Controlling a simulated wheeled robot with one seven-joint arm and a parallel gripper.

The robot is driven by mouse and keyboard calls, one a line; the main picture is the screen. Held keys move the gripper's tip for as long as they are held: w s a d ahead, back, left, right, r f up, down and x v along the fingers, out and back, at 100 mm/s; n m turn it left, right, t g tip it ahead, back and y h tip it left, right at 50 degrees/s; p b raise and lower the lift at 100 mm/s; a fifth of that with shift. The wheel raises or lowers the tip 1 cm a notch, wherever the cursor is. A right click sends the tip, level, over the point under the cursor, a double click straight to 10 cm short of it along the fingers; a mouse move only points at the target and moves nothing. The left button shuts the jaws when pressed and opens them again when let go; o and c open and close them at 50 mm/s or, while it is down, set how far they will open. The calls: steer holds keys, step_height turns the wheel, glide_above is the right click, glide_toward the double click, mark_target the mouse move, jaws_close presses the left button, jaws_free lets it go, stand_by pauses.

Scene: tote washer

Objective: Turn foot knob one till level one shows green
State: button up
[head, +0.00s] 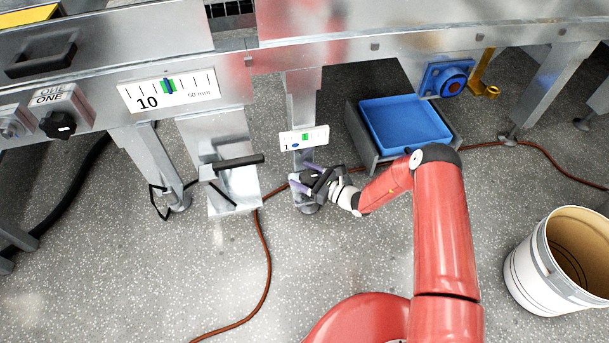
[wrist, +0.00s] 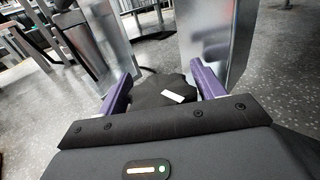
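The level one gauge (head: 304,138) is a white card marked 1 on a machine leg in the head view. It has a green mark near its middle and a small blue spot lower and to the left of the green. My gripper (head: 308,177) is low at this leg, just below the gauge. In the wrist view, a dark lobed knob (wrist: 160,92) with a white mark sits between the two purple fingers of my gripper (wrist: 163,75). The fingers stand wide apart, one on each side of it. I cannot tell whether both touch it.
A larger gauge marked 10 (head: 170,91) and a black knob (head: 58,125) are on the machine at left. A blue tray (head: 405,122) lies behind my arm. A white bucket (head: 530,270) stands at right. A brown hose (head: 264,270) crosses the floor.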

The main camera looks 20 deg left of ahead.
steer(key=c, duration=0.7)
steer(key=shift+r+m+t+p, duration=0.1)
steer(key=shift+m+t+p, duration=0.2)
steer(key=shift+m+t, duration=0.15)
